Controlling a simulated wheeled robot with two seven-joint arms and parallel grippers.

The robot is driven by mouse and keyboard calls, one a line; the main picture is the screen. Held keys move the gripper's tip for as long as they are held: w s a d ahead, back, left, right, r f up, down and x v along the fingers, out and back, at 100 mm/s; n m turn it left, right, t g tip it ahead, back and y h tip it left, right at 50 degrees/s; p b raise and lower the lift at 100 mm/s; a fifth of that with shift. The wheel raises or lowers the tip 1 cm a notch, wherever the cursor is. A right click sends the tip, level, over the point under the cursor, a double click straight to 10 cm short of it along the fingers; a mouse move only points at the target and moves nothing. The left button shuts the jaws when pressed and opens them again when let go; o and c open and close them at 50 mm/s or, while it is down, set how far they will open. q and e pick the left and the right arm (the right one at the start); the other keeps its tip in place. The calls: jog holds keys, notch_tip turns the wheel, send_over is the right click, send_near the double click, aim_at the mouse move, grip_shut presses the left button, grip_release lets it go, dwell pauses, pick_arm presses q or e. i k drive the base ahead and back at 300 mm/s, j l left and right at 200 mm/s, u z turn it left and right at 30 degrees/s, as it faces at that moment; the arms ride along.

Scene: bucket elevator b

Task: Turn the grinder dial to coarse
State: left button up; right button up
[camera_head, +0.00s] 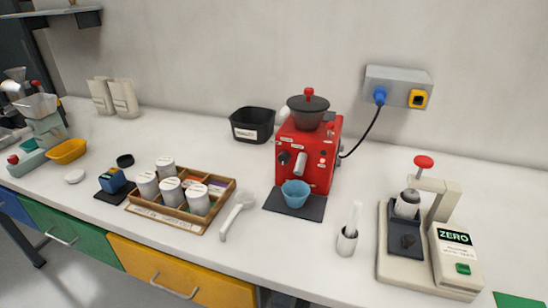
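The red grinder (318,171) stands on the white counter right of the middle, with a dark lidded hopper (307,112) on top. On its front face is a dark round dial (284,158) with small pale labels around it. The labels and the dial's setting are too small to read. A pale spout or lever (300,164) sticks out beside the dial. A blue cup (295,193) stands below, on a dark mat (272,203) in front of the grinder. Neither of my grippers is in view.
A wooden tray (233,188) of white canisters and a white scoop (236,215) lie to the left. A brush holder (346,243) and a beige press-like device (388,263) stand to the right. A black bin (253,125) stands behind. A cable (368,131) runs from a wall socket toward the grinder.

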aim_at(283, 158)
jog(key=i+j, duration=0.2)
jog(key=j, duration=0.2)
jog(key=i+j+z, duration=0.15)
jog(key=i+j, duration=0.3)
jog(key=j, duration=0.3)
jog(key=i+j+z, duration=0.1)
jog(key=j, duration=0.3)
jog(key=i, duration=0.1)
